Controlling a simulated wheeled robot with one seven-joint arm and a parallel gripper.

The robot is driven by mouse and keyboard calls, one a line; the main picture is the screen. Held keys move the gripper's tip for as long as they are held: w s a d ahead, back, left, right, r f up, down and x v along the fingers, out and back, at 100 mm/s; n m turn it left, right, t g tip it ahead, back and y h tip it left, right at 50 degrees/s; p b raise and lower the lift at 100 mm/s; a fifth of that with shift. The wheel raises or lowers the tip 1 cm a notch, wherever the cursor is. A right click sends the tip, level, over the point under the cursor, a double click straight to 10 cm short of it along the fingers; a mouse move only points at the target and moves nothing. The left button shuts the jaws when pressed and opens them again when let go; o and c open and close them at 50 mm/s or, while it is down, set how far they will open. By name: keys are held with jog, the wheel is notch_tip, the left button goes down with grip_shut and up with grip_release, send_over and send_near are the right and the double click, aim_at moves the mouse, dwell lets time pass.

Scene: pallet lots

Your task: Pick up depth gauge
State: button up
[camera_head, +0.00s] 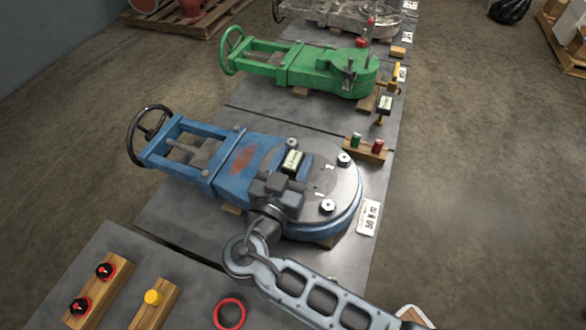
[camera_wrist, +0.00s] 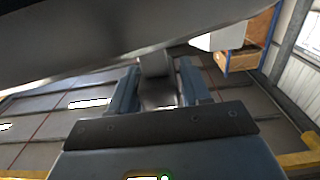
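My gripper (camera_head: 277,190) is dark grey and reaches over the round grey end of a blue valve (camera_head: 232,165) in the head view. A small item with a pale green display (camera_head: 292,162) shows just beyond it; I cannot tell whether this is the depth gauge or whether they touch. A similar display (camera_head: 385,103) shows on a yellow item by the green valve. In the wrist view the two fingers (camera_wrist: 158,88) stand apart, with a grey piece (camera_wrist: 155,65) between them. Whether they grip it is unclear. A big blurred grey shape (camera_wrist: 130,35) hides much of that view.
A green valve (camera_head: 305,70) stands behind the blue one. A wooden block (camera_head: 365,151) with green and red knobs lies right of the blue valve. Wooden blocks with knobs and a red ring (camera_head: 229,313) lie in front.

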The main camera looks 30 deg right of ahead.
grip_shut()
jog(key=shift+r, duration=0.1)
dwell(0.3)
